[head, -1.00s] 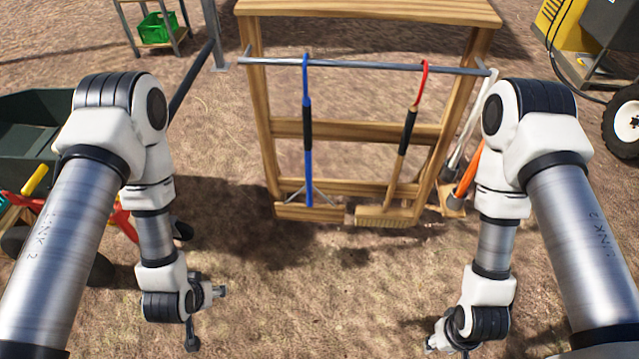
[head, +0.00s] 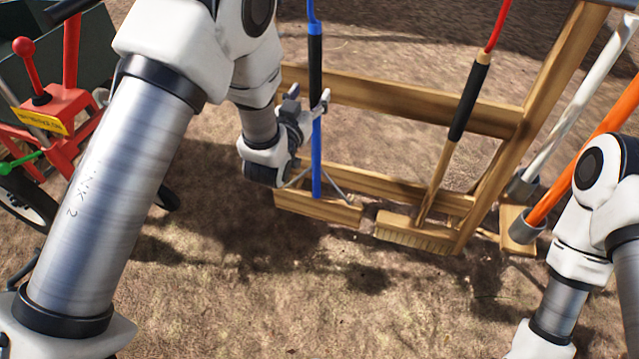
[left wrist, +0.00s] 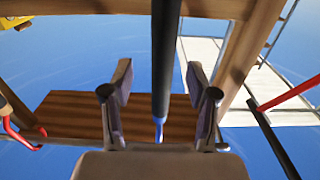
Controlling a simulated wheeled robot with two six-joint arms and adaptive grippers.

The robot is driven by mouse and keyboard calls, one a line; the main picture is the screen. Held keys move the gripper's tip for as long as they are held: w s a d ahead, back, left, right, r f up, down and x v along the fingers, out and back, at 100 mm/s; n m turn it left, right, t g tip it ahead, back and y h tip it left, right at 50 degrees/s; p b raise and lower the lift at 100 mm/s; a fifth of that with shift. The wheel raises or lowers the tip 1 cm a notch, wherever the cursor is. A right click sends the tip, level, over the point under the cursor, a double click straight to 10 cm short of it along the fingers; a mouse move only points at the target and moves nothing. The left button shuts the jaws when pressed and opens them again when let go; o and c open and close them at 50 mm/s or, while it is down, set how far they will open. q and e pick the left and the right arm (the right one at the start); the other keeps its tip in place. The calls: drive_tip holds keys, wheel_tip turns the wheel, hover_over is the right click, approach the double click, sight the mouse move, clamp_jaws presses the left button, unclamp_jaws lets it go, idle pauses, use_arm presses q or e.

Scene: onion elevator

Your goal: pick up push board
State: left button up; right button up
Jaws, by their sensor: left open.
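The push board (head: 316,160) hangs upright at the wooden rack, with a blue pole, a black grip and a wooden board (head: 318,207) at its foot, held by thin metal braces. My left gripper (head: 308,108) is at the lower end of the black grip. In the left wrist view, the black grip (left wrist: 165,55) runs between the two spread fingers of my left gripper (left wrist: 162,92), with a gap on each side. A blue part of the pole (left wrist: 160,128) shows below it. My right gripper is outside the picture.
A broom (head: 468,100) with a red and black handle hangs right of the push board. White (head: 580,105) and orange (head: 590,150) poles stand farther right. A red machine (head: 65,130) is at the left. Bare ground lies in front of the rack (head: 400,100).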

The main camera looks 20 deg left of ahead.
sight(313, 85)
use_arm(q)
drive_tip(key=w+b, duration=0.1)
drive_tip(key=w, duration=0.4)
drive_tip(key=shift+w+a+b, duration=0.1)
drive_tip(key=shift+w+b, duration=0.3)
drive_tip(key=shift+s, duration=0.1)
drive_tip(key=shift+c, duration=0.7)
clamp_jaws()
drive_tip(key=shift+r, duration=0.1)
